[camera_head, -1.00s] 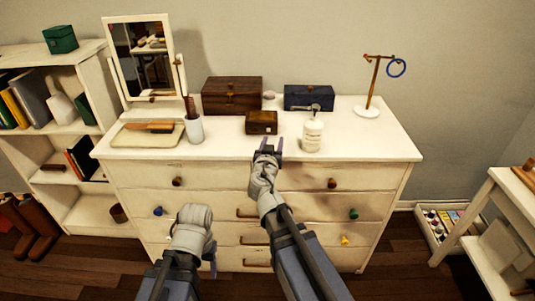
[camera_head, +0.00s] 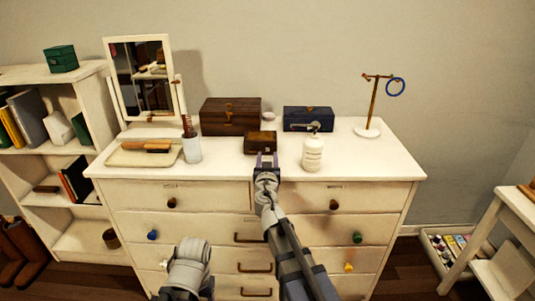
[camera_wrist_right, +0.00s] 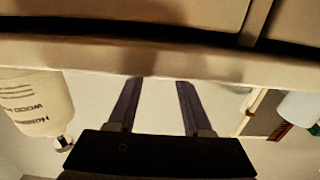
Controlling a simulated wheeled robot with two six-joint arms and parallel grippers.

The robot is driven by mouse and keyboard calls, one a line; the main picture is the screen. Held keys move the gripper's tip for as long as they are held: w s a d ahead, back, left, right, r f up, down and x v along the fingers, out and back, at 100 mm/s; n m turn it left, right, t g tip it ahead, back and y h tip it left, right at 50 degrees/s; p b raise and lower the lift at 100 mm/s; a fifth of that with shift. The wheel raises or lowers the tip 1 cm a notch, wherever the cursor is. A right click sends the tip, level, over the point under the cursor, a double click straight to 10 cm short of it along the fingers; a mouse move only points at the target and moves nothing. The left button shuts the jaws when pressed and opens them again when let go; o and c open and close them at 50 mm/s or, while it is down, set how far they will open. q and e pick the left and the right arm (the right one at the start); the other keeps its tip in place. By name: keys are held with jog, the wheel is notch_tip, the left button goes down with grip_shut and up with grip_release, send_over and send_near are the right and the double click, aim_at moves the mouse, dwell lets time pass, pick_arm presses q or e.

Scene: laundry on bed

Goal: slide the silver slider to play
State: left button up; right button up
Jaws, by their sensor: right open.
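A small brown wooden box (camera_head: 260,142) stands near the front middle of the white dresser top. No silver slider can be made out on it or elsewhere at this size. My right gripper (camera_head: 267,157) is at the dresser's front edge, just in front of the small box in the head view. In the right wrist view my right gripper (camera_wrist_right: 160,82) has its two fingers apart with nothing between them. My left arm's wrist (camera_head: 188,265) is low at the bottom of the head view, in front of the drawers; its fingers are mostly hidden.
A white pump bottle (camera_head: 313,152) stands close right of my right gripper. Behind are a larger brown box (camera_head: 230,116) and a blue box (camera_head: 308,119). A cup (camera_head: 192,149), tray (camera_head: 125,154) and mirror (camera_head: 142,78) are left; a ring stand (camera_head: 367,131) is right.

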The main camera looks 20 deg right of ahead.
aim_at(268, 149)
jog(key=x, duration=0.3)
jog(key=shift+w, duration=0.15)
grip_shut()
